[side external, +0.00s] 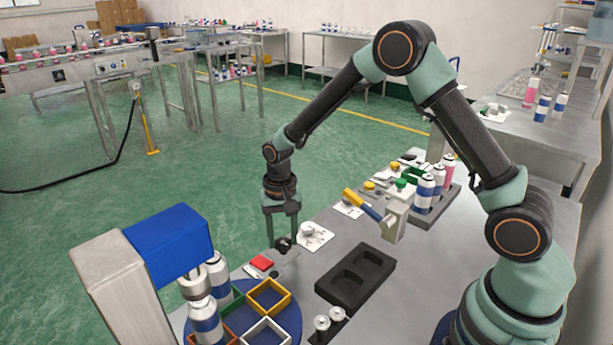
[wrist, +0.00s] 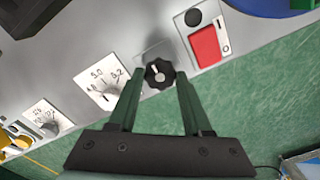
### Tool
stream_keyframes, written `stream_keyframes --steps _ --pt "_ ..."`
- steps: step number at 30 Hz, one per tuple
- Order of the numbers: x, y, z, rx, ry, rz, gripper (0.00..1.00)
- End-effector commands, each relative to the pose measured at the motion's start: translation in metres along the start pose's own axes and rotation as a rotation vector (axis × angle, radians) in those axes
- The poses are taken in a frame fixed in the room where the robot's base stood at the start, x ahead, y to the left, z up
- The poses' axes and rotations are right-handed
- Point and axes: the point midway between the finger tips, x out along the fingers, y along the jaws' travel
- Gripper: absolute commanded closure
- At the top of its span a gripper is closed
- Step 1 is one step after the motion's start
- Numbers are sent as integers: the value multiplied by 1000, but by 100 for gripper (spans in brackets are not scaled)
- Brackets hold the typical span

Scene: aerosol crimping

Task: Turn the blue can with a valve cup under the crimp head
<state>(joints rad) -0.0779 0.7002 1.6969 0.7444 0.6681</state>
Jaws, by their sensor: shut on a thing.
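My gripper (side external: 282,238) points down at the near left edge of the bench. In the wrist view its green fingers (wrist: 160,76) are shut on a black knob (wrist: 159,71) with a white mark. The blue turntable (side external: 240,294) stands at the bench's left end, and its edge shows in the wrist view (wrist: 268,4). Blue-and-white cans (side external: 206,323) stand on it, beside and below the grey crimp head (side external: 193,283) under a blue press housing (side external: 180,240). Their tops are partly hidden, so I cannot tell which has a valve cup.
A red rocker switch (side external: 262,262) lies beside the knob; it also shows in the wrist view (wrist: 206,44). A dial card (side external: 312,235) is on the other side. Empty square frames (side external: 268,297) sit on the turntable.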

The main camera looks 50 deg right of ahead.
Motion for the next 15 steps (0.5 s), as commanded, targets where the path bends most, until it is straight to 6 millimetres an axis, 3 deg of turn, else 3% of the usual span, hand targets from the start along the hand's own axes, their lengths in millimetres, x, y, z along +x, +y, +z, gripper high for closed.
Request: stream_keyframes --steps 4,5,7,15 --pt "-1 0 0 -1 -1 0 100" --pt "-1 0 0 -1 -1 1 47" --pt "-1 0 0 -1 0 0 20" --pt "0 0 0 -2 0 0 20"
